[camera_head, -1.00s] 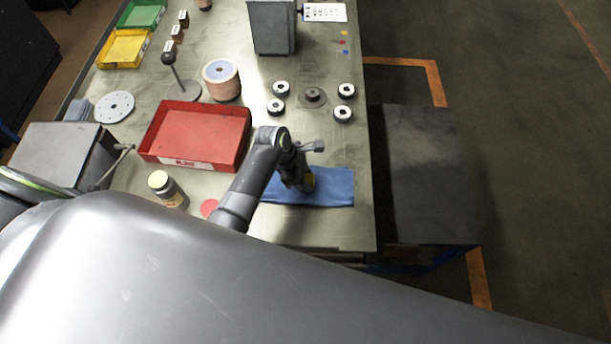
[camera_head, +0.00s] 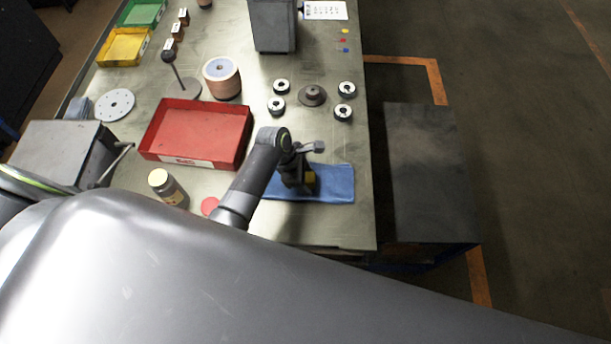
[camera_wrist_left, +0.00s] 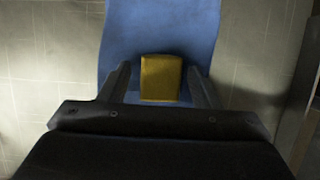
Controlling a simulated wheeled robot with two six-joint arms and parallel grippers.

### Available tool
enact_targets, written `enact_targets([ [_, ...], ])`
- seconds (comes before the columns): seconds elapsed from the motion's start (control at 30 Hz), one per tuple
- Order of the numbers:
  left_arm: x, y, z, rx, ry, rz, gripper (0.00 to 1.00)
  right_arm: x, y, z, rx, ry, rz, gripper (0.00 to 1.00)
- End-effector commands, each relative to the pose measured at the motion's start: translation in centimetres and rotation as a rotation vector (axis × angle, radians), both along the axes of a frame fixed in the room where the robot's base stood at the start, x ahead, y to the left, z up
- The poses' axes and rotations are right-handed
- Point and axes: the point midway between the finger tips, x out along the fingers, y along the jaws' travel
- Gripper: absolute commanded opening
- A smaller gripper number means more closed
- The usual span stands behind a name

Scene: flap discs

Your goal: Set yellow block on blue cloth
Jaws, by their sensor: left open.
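The yellow block (camera_wrist_left: 161,78) sits on the blue cloth (camera_wrist_left: 160,25) in the left wrist view, between the two fingers of my left gripper (camera_wrist_left: 161,88). The fingers stand apart, with a gap on each side of the block. In the head view the blue cloth (camera_head: 332,185) lies flat near the table's front edge. A small part of the yellow block (camera_head: 310,180) shows there beside my left gripper (camera_head: 302,184), which hides the rest. My right gripper is not in either view.
An empty red tray (camera_head: 200,128) stands left of my left arm. A jar (camera_head: 165,186) and a red disc (camera_head: 209,206) are nearer the front. Several dark rings (camera_head: 344,112) lie behind the cloth. The table's right edge is close to the cloth.

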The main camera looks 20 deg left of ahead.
Motion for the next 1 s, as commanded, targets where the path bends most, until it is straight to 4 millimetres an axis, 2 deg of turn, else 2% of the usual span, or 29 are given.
enact_targets([
  [0.27,0.1,0.3,1.5,-0.001,-0.005,0.0,0.57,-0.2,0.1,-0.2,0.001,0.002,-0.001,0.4],
  [0.8,-0.9,3.6,9.8,0.001,-0.006,-0.002,0.57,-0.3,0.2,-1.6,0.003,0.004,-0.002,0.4],
  [1.0,-1.1,4.3,11.7,0.0,-0.002,0.0,0.57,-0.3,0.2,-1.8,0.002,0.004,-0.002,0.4],
])
